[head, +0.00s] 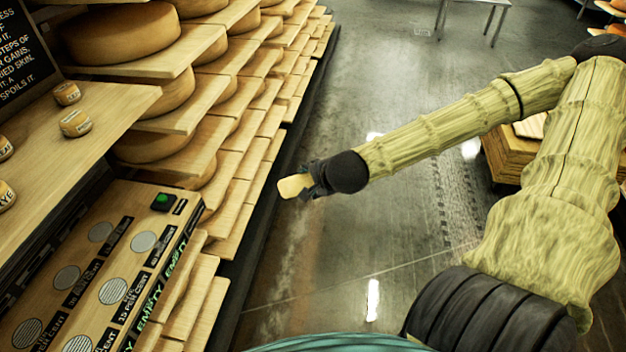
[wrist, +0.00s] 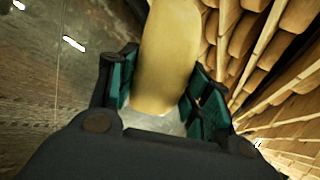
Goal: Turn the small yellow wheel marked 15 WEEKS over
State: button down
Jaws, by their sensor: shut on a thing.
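A small yellow cheese wheel (head: 293,186) is held in my gripper (head: 308,184), in the air over the aisle floor beside the shelves. In the wrist view the wheel (wrist: 166,60) sits between the two teal-padded fingers of my gripper (wrist: 160,95), its pale yellow side toward the camera. No marking is readable on it, so I cannot tell whether it is the one marked 15 WEEKS. The wheel's far end runs out of the top of the wrist view.
Small labelled wheels (head: 75,122) stand on a wooden shelf at left. Below is a panel (head: 95,260) with round pads, labels and a green button (head: 162,200). Racks of large cheese wheels (head: 120,30) line the left. The aisle floor (head: 390,100) is open; a wooden stack (head: 505,160) stands right.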

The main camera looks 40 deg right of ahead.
jog(key=shift+w+r+g+p, duration=0.25)
jog(key=shift+r+g+p, duration=0.15)
jog(key=shift+p, duration=0.15)
jog(key=shift+w+r+g+p, duration=0.3)
jog(key=shift+g+p, duration=0.3)
jog(key=shift+p, duration=0.25)
jog(key=shift+w+d+r+g+y+p, duration=0.1)
jog(key=shift+w+d+g+y+p, duration=0.2)
jog(key=shift+g+p, duration=0.7)
jog(key=shift+w+a+p, duration=0.1)
jog(key=shift+w+p, duration=0.15)
jog(key=shift+p, duration=0.65)
jog(key=shift+w+r+g+p, duration=0.1)
jog(key=shift+w+g+p, duration=0.15)
jog(key=shift+g+p, duration=0.35)
jog(key=shift+w+r+g+y+p, duration=0.1)
jog(key=shift+w+g+y+p, duration=0.25)
jog(key=shift+p, duration=0.55)
jog(key=shift+w+d+g+p, duration=0.2)
jog(key=shift+w+g+p, duration=0.1)
jog(key=shift+g+p, duration=0.5)
jog(key=shift+w+r+g+p, duration=0.1)
jog(key=shift+w+g+p, duration=0.15)
jog(key=shift+p, duration=0.2)
